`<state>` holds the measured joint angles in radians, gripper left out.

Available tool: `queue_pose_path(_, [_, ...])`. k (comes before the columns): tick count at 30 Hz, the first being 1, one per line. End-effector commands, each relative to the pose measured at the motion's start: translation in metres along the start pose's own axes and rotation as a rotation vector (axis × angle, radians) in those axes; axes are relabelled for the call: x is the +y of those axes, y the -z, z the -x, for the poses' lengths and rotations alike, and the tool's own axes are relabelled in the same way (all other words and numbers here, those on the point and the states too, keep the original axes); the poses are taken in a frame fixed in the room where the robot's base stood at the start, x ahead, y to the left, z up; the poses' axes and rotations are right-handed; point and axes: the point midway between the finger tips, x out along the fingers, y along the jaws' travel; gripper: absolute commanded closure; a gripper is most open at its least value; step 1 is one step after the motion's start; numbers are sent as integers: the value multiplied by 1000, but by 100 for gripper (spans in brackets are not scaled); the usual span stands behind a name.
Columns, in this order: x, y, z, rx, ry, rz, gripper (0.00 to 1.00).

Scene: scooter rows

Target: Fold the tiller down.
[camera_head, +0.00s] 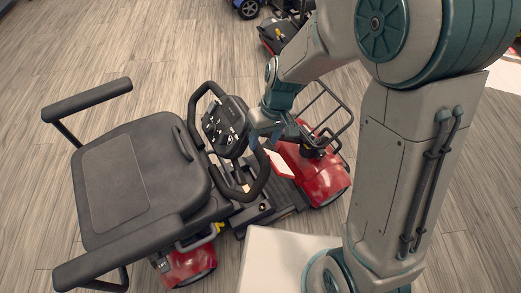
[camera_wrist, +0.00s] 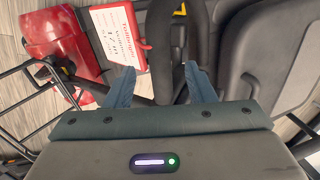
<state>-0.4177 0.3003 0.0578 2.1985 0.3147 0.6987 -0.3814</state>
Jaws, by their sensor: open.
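The red and black scooter stands on the floor, with its tiller (camera_head: 228,125) upright in front of the seat. The tiller has a black looped handlebar (camera_head: 260,178) and a dark control panel with white marks. My gripper (camera_head: 264,138) is at the front side of the tiller head, by the handlebar's right side. In the wrist view my gripper (camera_wrist: 160,85) is open, and black tiller parts (camera_wrist: 165,45) show beyond and between the two fingertips. I cannot tell whether the fingers touch them. The tiller's lower end is partly hidden.
The black seat (camera_head: 115,175) with armrests lies left of the tiller. A black wire basket (camera_head: 325,115) sits over the red front body (camera_head: 318,175). A red-and-white tag (camera_wrist: 118,35) hangs close to the fingers. Other scooters (camera_head: 280,35) stand behind; wood floor is clear at the left.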

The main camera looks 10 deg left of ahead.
Motion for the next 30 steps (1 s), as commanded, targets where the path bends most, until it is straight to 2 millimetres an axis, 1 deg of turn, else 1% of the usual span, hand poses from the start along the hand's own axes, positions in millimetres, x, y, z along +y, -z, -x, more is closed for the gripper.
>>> queue_pose_path(1, [0, 0, -12, -4, 1, 1, 51])
queue_pose_path(3, [0, 0, -24, -3, 1, -1, 51])
queue_pose_path(6, [0, 0, -38, -2, 1, -1, 51])
queue_pose_path(9, [0, 0, -47, -1, 1, -1, 51])
queue_pose_path(14, [0, 0, -52, 1, 0, -1, 51])
queue_pose_path(20, [0, 0, -52, 1, 0, -1, 51])
queue_pose_path(21, [0, 0, -52, 1, 0, -1, 53])
queue_pose_path(23, [0, 0, -52, 1, 0, -1, 70])
queue_pose_path(24, [0, 0, -52, 1, 0, -1, 81])
queue_pose_path(26, [0, 0, -52, 1, 0, -1, 98])
queue_pose_path(27, [0, 0, -52, 1, 0, -1, 100])
queue_pose_path(30, [0, 0, -51, 1, 0, 0, 100])
